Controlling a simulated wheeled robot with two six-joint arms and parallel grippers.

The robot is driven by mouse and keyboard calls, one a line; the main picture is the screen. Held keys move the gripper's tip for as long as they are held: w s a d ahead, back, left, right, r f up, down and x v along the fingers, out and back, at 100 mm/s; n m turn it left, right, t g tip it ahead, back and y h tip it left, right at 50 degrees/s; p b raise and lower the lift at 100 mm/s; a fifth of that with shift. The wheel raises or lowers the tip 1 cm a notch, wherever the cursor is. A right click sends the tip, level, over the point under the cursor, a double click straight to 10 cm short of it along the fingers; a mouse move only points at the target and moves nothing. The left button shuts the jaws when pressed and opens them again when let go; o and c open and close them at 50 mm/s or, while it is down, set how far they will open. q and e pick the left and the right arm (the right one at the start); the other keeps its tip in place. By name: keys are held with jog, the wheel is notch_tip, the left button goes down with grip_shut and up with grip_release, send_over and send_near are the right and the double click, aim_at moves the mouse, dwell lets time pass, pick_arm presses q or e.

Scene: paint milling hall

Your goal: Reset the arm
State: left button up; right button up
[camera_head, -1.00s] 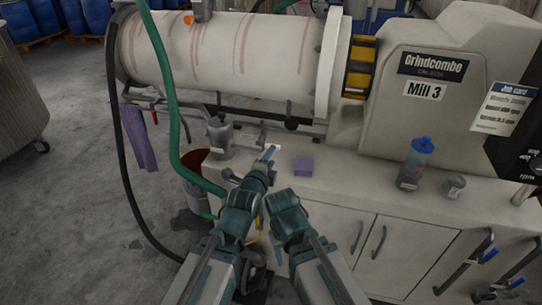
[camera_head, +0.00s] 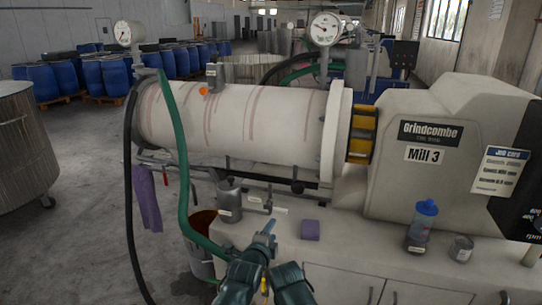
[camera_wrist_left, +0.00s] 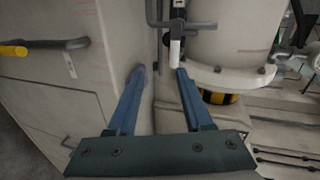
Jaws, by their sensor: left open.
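My left gripper (camera_head: 267,230) reaches over the near edge of the white bench in the head view, its blue fingers pointing away from me. In the left wrist view the two blue fingers of the left gripper (camera_wrist_left: 161,72) are apart, with nothing held between them. The dark teal wrist of my right arm (camera_head: 291,284) shows beside the left one at the bottom of the head view. Its fingers cannot be made out.
The bench (camera_head: 350,250) carries a grey metal pot (camera_head: 229,203), a purple block (camera_head: 310,230), a blue-capped bottle (camera_head: 421,222) and a grey tin (camera_head: 462,249). Mill 3's white drum (camera_head: 235,125) lies behind. A green hose (camera_head: 181,165) hangs left, near a bucket (camera_head: 200,255).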

pick_arm(q)
jog(key=s+a+f+n+g+y, duration=0.2)
jog(key=s+a+f+n+g, duration=0.15)
jog(key=a+f+n, duration=0.2)
jog(key=s+a+f+n+g+y, duration=0.1)
jog(key=s+a+f+n+g, duration=0.1)
jog(key=a+f+n+g, duration=0.3)
jog(key=s+a+f+n+g+y, duration=0.1)
jog(key=s+a+f+n+g, duration=0.5)
jog(key=s+n, duration=0.4)
jog(key=s+d+r+m+y+p, duration=0.1)
jog(key=s+d+r+m+p, duration=0.3)
jog(key=d+r+p, duration=0.6)
jog(key=shift+s+r+p, duration=0.35)
jog(key=shift+s+r, duration=0.3)
jog(key=shift+s, duration=0.35)
